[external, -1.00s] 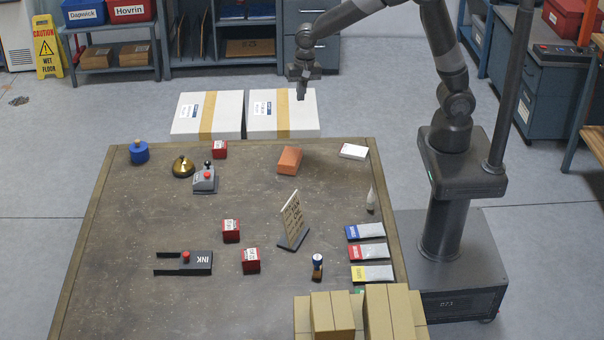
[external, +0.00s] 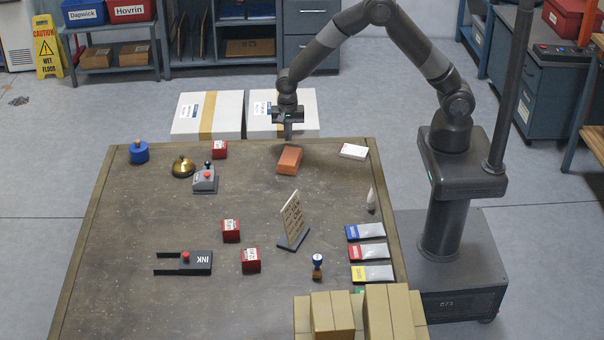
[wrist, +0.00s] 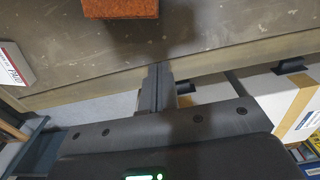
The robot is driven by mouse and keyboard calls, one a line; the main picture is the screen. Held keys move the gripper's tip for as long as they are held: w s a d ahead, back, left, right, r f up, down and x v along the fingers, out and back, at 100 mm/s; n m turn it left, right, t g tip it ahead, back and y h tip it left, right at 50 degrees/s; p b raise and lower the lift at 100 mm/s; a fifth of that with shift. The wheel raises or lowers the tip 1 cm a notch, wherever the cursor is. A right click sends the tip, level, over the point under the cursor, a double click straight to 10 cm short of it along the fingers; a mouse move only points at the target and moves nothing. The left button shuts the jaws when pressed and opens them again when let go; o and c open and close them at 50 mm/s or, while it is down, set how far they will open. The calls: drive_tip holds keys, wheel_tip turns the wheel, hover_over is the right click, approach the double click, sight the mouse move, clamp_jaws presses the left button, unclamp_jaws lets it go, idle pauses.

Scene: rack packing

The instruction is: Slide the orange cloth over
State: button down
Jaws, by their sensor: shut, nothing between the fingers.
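The orange cloth (external: 289,161) looks like a compact, block-shaped orange piece lying near the far edge of the brown table. Part of it shows at the top of the wrist view (wrist: 120,8). My gripper (external: 288,134) is shut and empty, pointing down just beyond the cloth, around the table's far edge. A gap shows between the fingers and the cloth in the wrist view, where the shut fingers (wrist: 158,72) overlap the table edge. I cannot tell their exact height.
A white box (external: 353,151) lies right of the cloth. A red box (external: 220,150) and a brass bell (external: 183,167) are to its left. A sign (external: 292,220) stands nearer the camera. Two white cartons lie beyond the table, one behind my gripper (external: 310,116). Table left of the sign has free room.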

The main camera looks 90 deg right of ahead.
drive_tip(key=a, duration=0.2)
drive_tip(key=shift+a+f, duration=0.1)
drive_tip(key=shift+a, duration=0.95)
drive_tip(key=a, duration=2)
drive_tip(key=shift+a, duration=0.2)
